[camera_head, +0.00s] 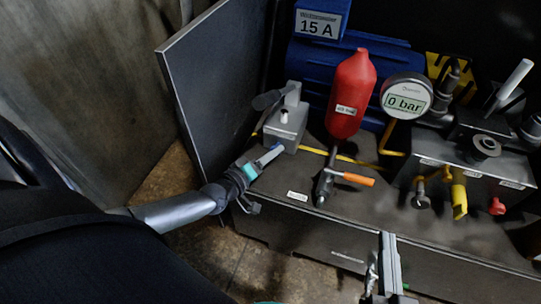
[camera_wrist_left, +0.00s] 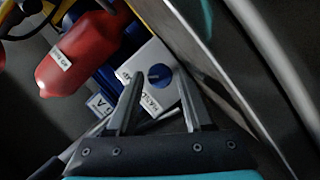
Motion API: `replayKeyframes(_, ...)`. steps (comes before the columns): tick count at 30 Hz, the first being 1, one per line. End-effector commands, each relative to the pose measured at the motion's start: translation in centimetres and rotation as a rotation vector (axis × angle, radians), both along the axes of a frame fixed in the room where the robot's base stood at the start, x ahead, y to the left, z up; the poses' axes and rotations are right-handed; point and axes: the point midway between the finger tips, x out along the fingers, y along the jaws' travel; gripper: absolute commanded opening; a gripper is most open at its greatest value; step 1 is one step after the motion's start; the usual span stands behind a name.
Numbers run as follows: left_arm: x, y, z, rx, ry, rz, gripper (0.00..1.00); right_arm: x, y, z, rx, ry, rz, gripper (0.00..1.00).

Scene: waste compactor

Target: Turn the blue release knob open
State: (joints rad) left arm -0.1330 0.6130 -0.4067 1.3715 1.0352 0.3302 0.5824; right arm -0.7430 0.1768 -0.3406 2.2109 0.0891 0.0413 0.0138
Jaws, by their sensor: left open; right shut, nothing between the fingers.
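The blue release knob (camera_wrist_left: 159,76) shows as a round blue face on a light grey box (camera_wrist_left: 148,93) in the left wrist view. That box (camera_head: 287,127) stands at the left of the bench in the head view, where the knob is mostly hidden by my gripper. My left gripper (camera_head: 274,152) is open at the box's front side. In the wrist view its fingertips lie to either side of the knob; I cannot tell whether they touch it. My right gripper (camera_head: 387,238) is shut and empty at the bench's front edge.
A red bottle (camera_head: 352,93) with an orange-handled valve (camera_head: 357,179) stands right of the box. A pressure gauge (camera_head: 406,96) reads 0 bar. A dark upright panel (camera_head: 222,75) is close on the left.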

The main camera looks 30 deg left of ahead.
Motion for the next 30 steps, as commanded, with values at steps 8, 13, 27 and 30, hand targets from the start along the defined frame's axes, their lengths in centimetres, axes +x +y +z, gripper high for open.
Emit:
replayKeyframes(8, 0.13, -0.02, -0.01, 0.000, 0.000, 0.000, 0.51, -0.08, 0.04, 0.06, 0.006, -0.007, 0.000, 0.00)
replayKeyframes(13, 0.12, -0.01, -0.01, 0.000, 0.000, 0.000, 0.39, -0.07, 0.04, 0.06, 0.006, -0.007, 0.000, 0.00)
replayKeyframes(27, 0.11, -0.01, -0.01, 0.000, 0.000, 0.000, 0.00, -0.07, 0.04, 0.03, 0.005, -0.005, -0.001, 0.00)
replayKeyframes(30, 0.11, -0.01, -0.01, 0.000, 0.000, 0.000, 0.00, -0.07, 0.04, 0.04, 0.004, -0.006, -0.001, 0.00)
